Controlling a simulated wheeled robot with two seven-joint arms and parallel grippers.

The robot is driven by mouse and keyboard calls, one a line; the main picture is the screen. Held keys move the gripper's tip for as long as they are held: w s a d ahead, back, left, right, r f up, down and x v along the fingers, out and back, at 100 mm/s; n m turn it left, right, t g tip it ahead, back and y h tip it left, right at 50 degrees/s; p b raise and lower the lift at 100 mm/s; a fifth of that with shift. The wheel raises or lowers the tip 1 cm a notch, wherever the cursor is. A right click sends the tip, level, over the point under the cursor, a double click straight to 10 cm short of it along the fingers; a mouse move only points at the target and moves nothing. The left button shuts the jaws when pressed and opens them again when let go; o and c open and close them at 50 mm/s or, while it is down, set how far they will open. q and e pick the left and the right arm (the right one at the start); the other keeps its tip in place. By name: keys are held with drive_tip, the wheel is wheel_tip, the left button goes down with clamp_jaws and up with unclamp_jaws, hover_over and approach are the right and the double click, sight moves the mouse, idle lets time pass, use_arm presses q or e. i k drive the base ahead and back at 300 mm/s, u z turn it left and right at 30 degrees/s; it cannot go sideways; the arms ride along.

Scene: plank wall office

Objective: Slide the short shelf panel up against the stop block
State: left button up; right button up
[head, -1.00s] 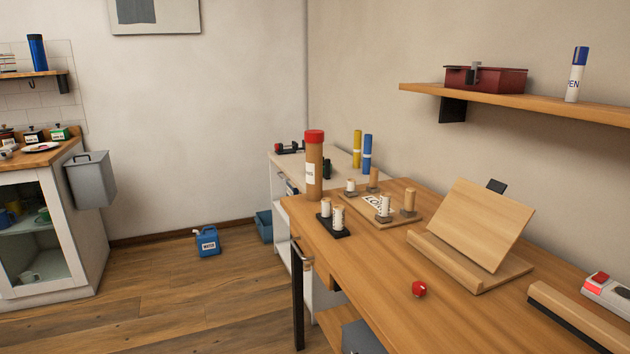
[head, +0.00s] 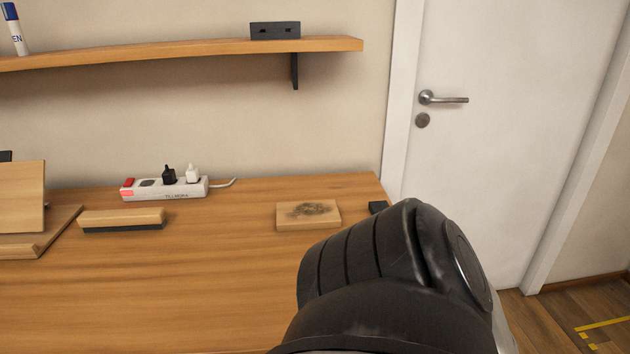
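A short, light wooden panel (head: 308,216) lies flat on the table, right of its middle, with a dark smudge on its top. I take it for the shelf panel, but no label shows. A wooden bar with a dark base (head: 122,220) lies farther left. Neither of my grippers shows in the head view.
The wooden table (head: 190,290) is clear in front. A power strip (head: 165,188) with plugs lies near the wall. A tilted wooden stand (head: 20,205) is at the left edge. A wall shelf (head: 190,50) hangs above. A white door (head: 500,130) stands at the right.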

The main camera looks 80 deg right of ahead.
sight(315, 214)
drive_tip(key=u, duration=1.55)
drive_tip(key=i, duration=0.65)
drive_tip(key=z, duration=4.25)
drive_tip(key=i, duration=0.5)
drive_tip(key=z, duration=0.05)
